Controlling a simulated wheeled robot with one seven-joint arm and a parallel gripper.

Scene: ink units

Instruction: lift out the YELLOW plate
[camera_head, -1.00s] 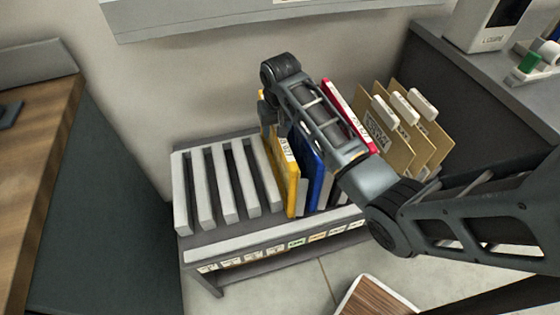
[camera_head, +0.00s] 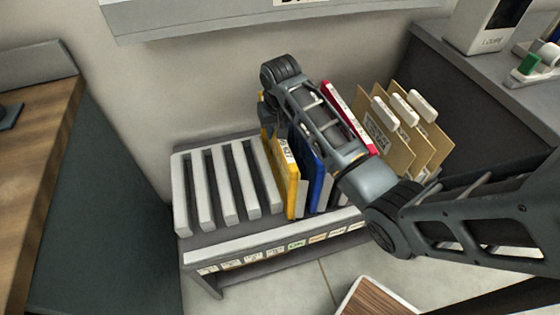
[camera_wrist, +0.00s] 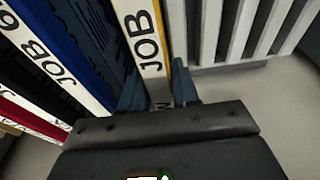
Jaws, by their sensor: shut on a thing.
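The yellow plate (camera_head: 286,172) stands upright in the slotted rack, with a white label strip along its edge. In the wrist view the yellow plate (camera_wrist: 147,45) shows its white edge with black "JOB" lettering. My gripper (camera_wrist: 158,92) has one finger on each side of that edge and is shut on the plate near its end. In the head view my wrist and arm hide much of the gripper and the plate's far upper part.
A blue plate (camera_head: 318,180) stands close to the right of the yellow one, and a red plate (camera_head: 348,115) farther right. Empty white slots (camera_head: 225,185) lie to the left. Tan folders (camera_head: 390,135) with white tabs stand at the right. A wall is behind the rack.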

